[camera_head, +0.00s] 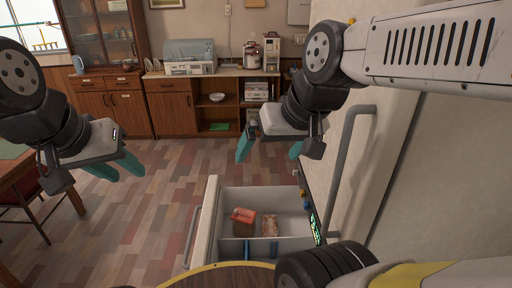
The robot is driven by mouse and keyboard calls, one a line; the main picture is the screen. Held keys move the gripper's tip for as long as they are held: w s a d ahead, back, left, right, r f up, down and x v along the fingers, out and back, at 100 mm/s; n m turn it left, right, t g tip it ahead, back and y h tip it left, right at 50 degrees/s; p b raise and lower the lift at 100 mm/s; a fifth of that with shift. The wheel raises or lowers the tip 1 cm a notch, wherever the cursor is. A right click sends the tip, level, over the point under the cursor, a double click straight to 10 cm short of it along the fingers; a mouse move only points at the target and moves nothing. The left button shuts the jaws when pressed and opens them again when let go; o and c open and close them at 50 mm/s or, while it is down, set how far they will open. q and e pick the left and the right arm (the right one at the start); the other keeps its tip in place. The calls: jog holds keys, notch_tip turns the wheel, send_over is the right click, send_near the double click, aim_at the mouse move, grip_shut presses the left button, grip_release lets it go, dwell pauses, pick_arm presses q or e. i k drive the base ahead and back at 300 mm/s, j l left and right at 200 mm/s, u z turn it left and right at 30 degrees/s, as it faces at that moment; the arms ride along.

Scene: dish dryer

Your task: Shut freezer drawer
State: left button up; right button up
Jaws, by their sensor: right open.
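The freezer drawer (204,222) is pulled out to the left from the tall white fridge-freezer (373,165) on the right. Its pale front panel carries a grey bar handle (192,237). Inside lie a red and brown package (243,221) and a tan package (269,225). My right gripper (267,155) is open and empty, above and beyond the drawer, left of the long grey door handle (343,160). My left gripper (129,174) is open and empty over the floor, well left of the drawer and apart from it.
Wooden cabinets (128,113) and a counter with a dish dryer (190,67) stand along the back wall. A table (18,170) and chair are at the left edge. Bare tiled floor (150,215) lies left of the drawer. A round yellow-rimmed surface (190,275) is at the bottom.

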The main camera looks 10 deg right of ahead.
aim_at(215, 242)
jog(key=j+z, duration=0.2)
jog(key=j, duration=0.2)
jog(key=k+j+z, duration=0.2)
jog(key=j, duration=0.2)
jog(key=j+z, duration=0.2)
jog(key=j, duration=0.2)
jog(key=j+z, duration=0.3)
jog(key=j, duration=0.25)
jog(key=i+z, duration=0.25)
jog(key=k+l, duration=0.05)
